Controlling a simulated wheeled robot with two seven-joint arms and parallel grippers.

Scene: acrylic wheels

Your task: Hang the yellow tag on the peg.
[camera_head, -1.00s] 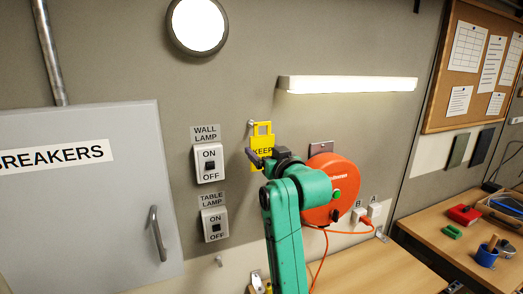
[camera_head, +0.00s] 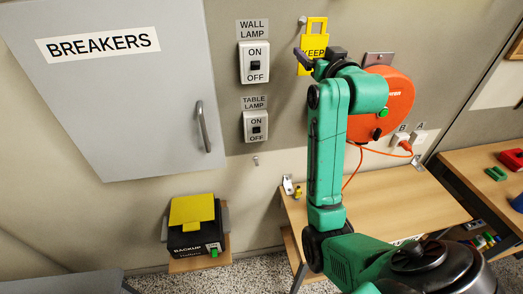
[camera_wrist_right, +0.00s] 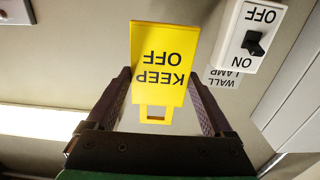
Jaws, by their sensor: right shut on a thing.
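The yellow tag (camera_head: 316,65) reads KEEP and has a square opening at its top. It hangs upright in my right gripper (camera_head: 318,62), in front of the wall. In the right wrist view the tag (camera_wrist_right: 160,65) appears upside down, reads KEEP OFF, and lies between the two fingers of the gripper (camera_wrist_right: 162,100). A small grey peg (camera_head: 302,20) shows on the wall just left of the tag's top; the opening appears beside it, not around it. A second small peg (camera_head: 256,160) is lower, under the table lamp switch. My left gripper is out of view.
The wall lamp switch (camera_head: 254,62) and table lamp switch (camera_head: 256,126) are left of the tag. An orange cable reel (camera_head: 388,100) is behind my right arm. A breaker cabinet (camera_head: 110,110) stands at left, a black backup box (camera_head: 190,240) below. A wooden table (camera_head: 420,200) is at right.

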